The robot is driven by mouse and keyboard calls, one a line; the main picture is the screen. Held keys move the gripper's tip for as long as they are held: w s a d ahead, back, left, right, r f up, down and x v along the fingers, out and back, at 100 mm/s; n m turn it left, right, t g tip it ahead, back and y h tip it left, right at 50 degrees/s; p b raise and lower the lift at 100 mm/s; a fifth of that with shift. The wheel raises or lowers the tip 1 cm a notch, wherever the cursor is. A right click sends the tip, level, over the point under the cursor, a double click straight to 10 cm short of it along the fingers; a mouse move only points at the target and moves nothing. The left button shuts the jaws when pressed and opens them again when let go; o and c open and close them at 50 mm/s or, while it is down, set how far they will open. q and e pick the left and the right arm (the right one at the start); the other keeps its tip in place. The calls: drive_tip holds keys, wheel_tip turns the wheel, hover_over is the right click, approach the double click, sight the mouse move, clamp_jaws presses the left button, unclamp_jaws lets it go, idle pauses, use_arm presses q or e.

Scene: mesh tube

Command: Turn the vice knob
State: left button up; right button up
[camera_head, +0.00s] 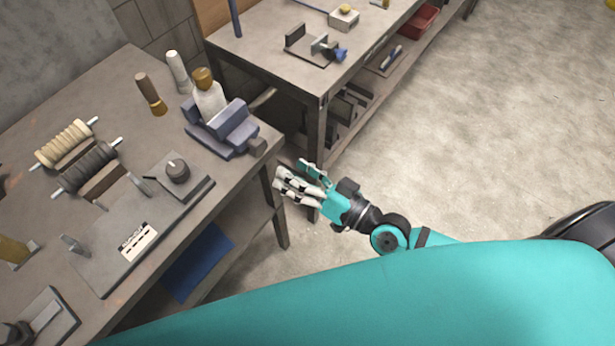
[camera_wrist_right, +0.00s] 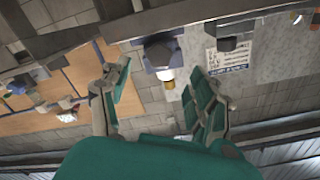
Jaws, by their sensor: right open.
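The blue-grey vice (camera_head: 222,130) stands at the right corner of the near workbench. Its dark round knob (camera_head: 258,147) sticks out at the bench edge. A white bottle with a brown cap (camera_head: 208,97) shows at the vice; I cannot tell whether the jaws grip it. My right gripper (camera_head: 302,184) is open and empty, beyond the bench edge, to the right of and below the knob in the picture, apart from it. In the right wrist view its teal fingers (camera_wrist_right: 160,72) are spread. I cannot clearly identify the knob there. My left gripper is not in view.
The near workbench (camera_head: 110,250) also holds spools (camera_head: 85,165), a plate with a dark dial (camera_head: 178,171) and upright handles. Open floor (camera_head: 470,130) lies to the right.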

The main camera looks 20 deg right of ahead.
drive_tip(key=shift+v, duration=1.5)
